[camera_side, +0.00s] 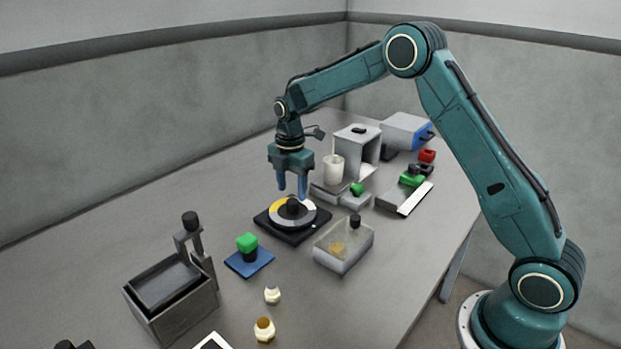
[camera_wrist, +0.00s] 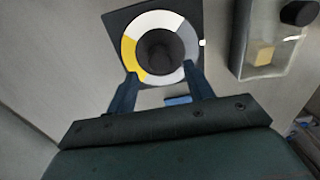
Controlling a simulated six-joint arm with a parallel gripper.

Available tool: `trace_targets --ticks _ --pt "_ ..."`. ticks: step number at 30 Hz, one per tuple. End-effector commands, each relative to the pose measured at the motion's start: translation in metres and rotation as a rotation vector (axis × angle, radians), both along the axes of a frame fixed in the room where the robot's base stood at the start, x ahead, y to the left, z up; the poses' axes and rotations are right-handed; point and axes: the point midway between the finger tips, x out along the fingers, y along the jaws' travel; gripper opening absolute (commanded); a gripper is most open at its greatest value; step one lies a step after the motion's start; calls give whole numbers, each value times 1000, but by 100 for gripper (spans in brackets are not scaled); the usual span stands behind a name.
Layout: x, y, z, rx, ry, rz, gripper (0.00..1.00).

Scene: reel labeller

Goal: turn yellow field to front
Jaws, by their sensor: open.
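The round dial (camera_side: 291,213) has a ring of yellow, white and grey fields and a black knob (camera_side: 292,205) in its middle. It sits on a black square base (camera_side: 268,224). The yellow field (camera_side: 276,209) is on the dial's left side in the side view. In the wrist view the yellow field (camera_wrist: 131,50) is at the left, with white above and grey at the right. A small white mark (camera_wrist: 202,43) is on the base's right edge. My gripper (camera_side: 291,195) is open and points down just above the dial. In the wrist view its fingers (camera_wrist: 163,82) are apart, below the knob.
A clear box (camera_side: 343,246) with a black knob and a yellowish block inside stands right of the dial. A grey bin (camera_side: 172,298) stands front left. A white cup (camera_side: 333,169) and grey machines are behind.

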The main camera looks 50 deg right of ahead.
Motion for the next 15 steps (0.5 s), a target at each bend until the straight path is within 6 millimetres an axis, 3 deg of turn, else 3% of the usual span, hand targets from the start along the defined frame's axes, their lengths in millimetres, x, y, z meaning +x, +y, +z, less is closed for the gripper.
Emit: trace_targets --ticks 6,15 --pt "0 0 -30 0 3 0 52" --pt "0 0 -46 0 1 0 52"
